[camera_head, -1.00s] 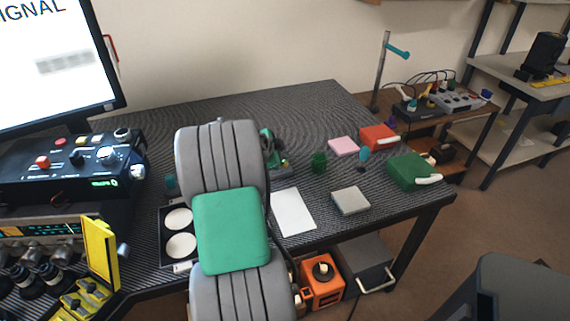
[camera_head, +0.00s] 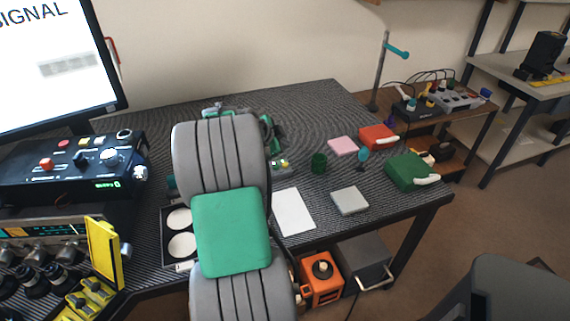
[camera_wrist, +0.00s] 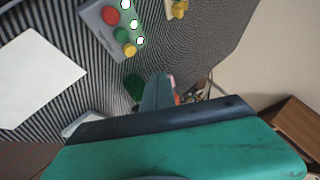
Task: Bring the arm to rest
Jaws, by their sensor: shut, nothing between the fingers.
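My arm, grey with a green panel, rises across the middle of the head view and hides part of the table (camera_head: 330,100). Green parts of its far end show behind it in the head view, but the fingertips are hidden there. In the wrist view my gripper (camera_wrist: 160,92) shows as a narrow teal finger shape beyond a wide green body with a dark edge. It is shut and holds nothing. It appears above the table, close to a dark green cup (camera_wrist: 133,87) in that picture; I cannot tell the gap.
A white sheet (camera_head: 293,212), a grey block (camera_head: 350,201), a pink block (camera_head: 343,146), a red box (camera_head: 378,136) and a green box (camera_head: 410,170) lie right of my arm. A tray (camera_head: 166,240) with two white discs sits left. A monitor (camera_head: 50,60) stands behind instruments.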

